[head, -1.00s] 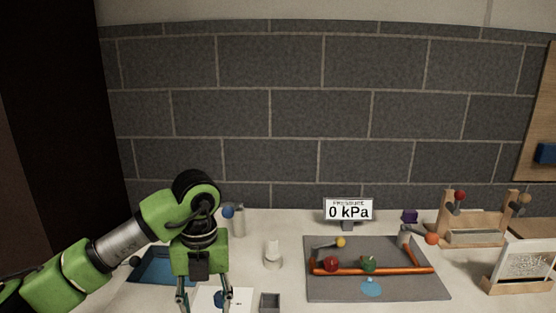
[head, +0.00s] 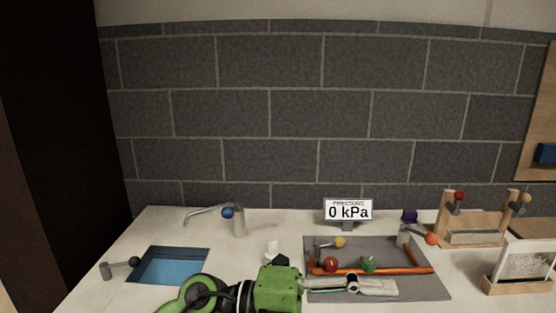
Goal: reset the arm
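My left arm comes in low at the bottom of the head view, its green wrist in front of the counter. My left gripper (head: 378,287) points right, over the front part of the grey mat (head: 425,285). Its pale fingers are seen edge-on, so I cannot tell whether they are apart. No object shows in them. My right arm and gripper are not in view.
An orange pipe (head: 415,270) with red (head: 331,264) and green (head: 369,264) knobs lies on the mat. The pressure sign (head: 348,210) reads 0 kPa. A blue sink (head: 168,267) and tap (head: 238,222) are left. Wooden stands (head: 475,225) are right.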

